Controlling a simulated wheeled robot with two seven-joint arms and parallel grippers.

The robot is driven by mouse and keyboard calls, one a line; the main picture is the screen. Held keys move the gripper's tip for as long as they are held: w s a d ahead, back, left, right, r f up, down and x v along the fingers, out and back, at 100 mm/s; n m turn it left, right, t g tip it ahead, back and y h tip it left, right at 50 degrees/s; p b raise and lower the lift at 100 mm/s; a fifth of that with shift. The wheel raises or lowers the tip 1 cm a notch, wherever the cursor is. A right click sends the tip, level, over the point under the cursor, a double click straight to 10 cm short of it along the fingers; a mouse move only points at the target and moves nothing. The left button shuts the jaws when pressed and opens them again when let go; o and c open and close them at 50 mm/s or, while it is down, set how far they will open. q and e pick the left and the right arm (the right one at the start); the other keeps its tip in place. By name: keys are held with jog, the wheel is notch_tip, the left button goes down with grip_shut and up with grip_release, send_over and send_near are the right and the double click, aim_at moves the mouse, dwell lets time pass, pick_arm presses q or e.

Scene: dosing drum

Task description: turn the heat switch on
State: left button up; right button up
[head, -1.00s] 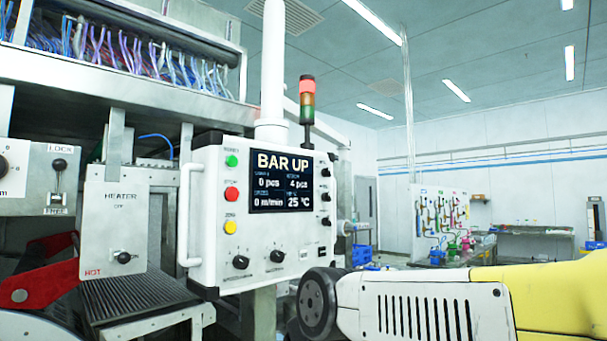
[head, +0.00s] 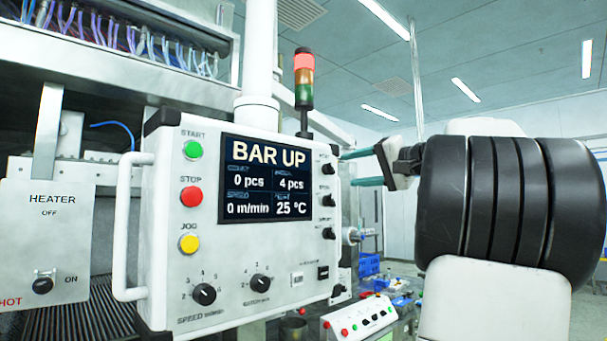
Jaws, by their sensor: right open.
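The heater plate (head: 45,235) hangs at the left in the head view, marked HEATER, with OFF above and ON beside its black knob (head: 42,285). The white control panel (head: 150,230) stands mid-view. Its display (head: 264,182) reads BAR UP and 25 °C. A small black switch (head: 323,272) sits low on its right part; its label is too small to read. My right gripper (head: 350,168) is open and empty. Its two green fingers point left, close to the black side knobs (head: 328,200) at the panel's right edge; I cannot tell whether they touch. My left gripper is out of view.
A white handle (head: 122,230) stands out from the panel's left side. A signal tower (head: 304,78) glows red behind the panel. A smaller button box (head: 360,320) is below right. Several knobs and buttons crowd the panel face.

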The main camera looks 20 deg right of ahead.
aim_at(332, 170)
jog(key=x, duration=0.5)
jog(key=r+x, duration=0.1)
jog(key=x, duration=0.1)
jog(key=shift+w+d, duration=0.1)
jog(key=shift+w, duration=0.35)
jog(key=shift+f, duration=0.1)
grip_shut()
